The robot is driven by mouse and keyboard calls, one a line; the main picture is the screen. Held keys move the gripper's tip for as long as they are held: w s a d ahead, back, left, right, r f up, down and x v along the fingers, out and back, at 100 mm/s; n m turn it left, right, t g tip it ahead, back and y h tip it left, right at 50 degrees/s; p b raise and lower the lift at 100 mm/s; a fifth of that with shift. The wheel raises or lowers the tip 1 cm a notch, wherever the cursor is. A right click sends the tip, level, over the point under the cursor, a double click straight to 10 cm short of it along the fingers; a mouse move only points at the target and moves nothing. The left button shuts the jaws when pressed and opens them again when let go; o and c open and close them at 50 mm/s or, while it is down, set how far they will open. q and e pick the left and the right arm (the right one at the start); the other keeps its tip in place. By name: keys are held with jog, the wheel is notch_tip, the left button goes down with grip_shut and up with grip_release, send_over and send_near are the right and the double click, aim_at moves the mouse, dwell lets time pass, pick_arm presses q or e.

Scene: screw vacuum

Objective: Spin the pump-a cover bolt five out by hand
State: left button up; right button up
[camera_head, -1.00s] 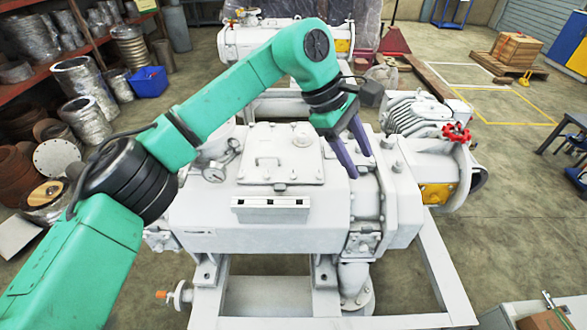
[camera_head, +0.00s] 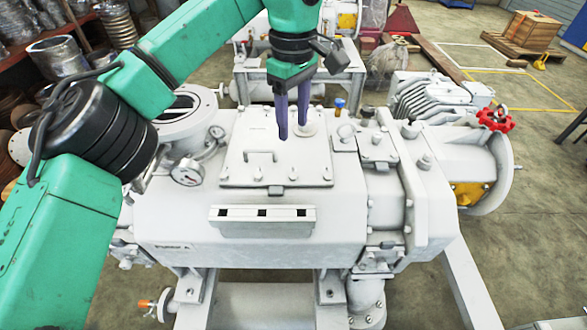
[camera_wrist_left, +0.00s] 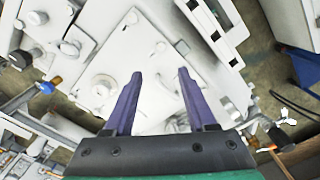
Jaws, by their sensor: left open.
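Pump A (camera_head: 185,225) is the large white machine in front of me, with its name on its front left side. Its flat cover plate (camera_head: 235,170) lies on top, with a small handle and a round cap (camera_head: 307,128); the plate also shows in the left wrist view (camera_wrist_left: 150,62). Small bolt heads sit at the plate's edges, but I cannot tell which is bolt five. My left gripper (camera_head: 293,131) points down above the rear right part of the plate, fingers apart and empty. Its purple fingers also show in the left wrist view (camera_wrist_left: 159,73). My right gripper is out of view.
A pressure gauge (camera_head: 188,171) stands left of the cover. A pale bar with dark squares (camera_head: 262,215) lies in front of it. A red handwheel (camera_head: 496,119) is at the right end. A blue-topped fitting (camera_head: 339,104) stands behind the cover.

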aim_at(293, 176)
pick_arm(q)
jog(key=f, duration=0.8)
jog(key=f+p, duration=0.1)
jog(key=f, duration=0.4)
jog(key=shift+s+f, duration=0.1)
jog(key=shift+s, duration=0.15)
grip_shut()
